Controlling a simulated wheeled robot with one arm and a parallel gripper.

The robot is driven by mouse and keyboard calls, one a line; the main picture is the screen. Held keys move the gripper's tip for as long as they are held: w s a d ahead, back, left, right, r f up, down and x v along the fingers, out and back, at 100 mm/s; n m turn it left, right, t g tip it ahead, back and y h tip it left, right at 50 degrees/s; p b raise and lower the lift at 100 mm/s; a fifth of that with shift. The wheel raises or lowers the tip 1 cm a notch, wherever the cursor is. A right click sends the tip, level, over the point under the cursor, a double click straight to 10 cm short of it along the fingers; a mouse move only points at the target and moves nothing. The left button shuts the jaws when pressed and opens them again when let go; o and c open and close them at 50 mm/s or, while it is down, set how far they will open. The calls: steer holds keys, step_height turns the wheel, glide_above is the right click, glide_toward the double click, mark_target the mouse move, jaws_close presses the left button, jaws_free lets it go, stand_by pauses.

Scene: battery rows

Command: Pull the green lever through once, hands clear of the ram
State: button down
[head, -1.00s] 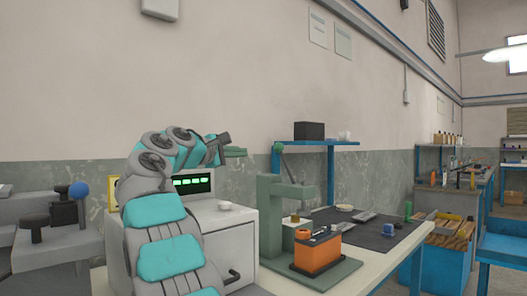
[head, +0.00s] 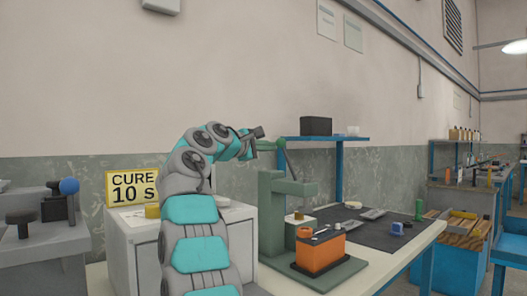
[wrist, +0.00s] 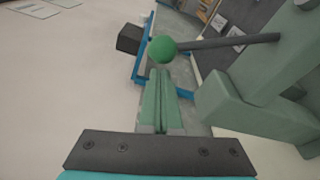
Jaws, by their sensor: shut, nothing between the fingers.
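The green ball knob (head: 281,144) tops the thin dark lever of the grey-green press (head: 271,222). The lever stands raised, leaning slightly left. My gripper (head: 272,146) is shut and empty, its green fingertips just left of the knob. In the wrist view the knob (wrist: 162,49) shows just beyond the fingertips (wrist: 160,72); whether they touch is unclear. The lever's rod (wrist: 235,41) runs right to the press body (wrist: 265,95). The ram is hard to make out.
A dark mat (head: 375,232) with small parts covers the bench to the right. A blue shelf (head: 345,138) carrying a black box (head: 316,126) stands behind the press. A white cabinet (head: 130,250) and a "CURE 10 S" sign (head: 133,187) are left of it.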

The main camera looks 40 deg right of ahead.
steer(key=shift+s+r, duration=0.1)
steer(key=shift+s, duration=0.25)
steer(key=shift+s, duration=0.15)
steer(key=shift+s+r+m+b, duration=0.2)
steer(key=shift+m+b, duration=0.1)
steer(key=shift+m, duration=0.1)
steer(key=shift+s+r, duration=0.15)
steer(key=shift+s, duration=0.05)
steer(key=s+r+m+h+b, duration=0.1)
steer(key=s+m+b, duration=0.7)
steer(key=s+b, duration=0.2)
steer(key=shift+s+d+r+m+h, duration=0.3)
steer(key=shift+s+d+m, duration=0.15)
steer(key=shift+s, duration=0.5)
stand_by(0.6)
steer(key=shift+r, duration=0.1)
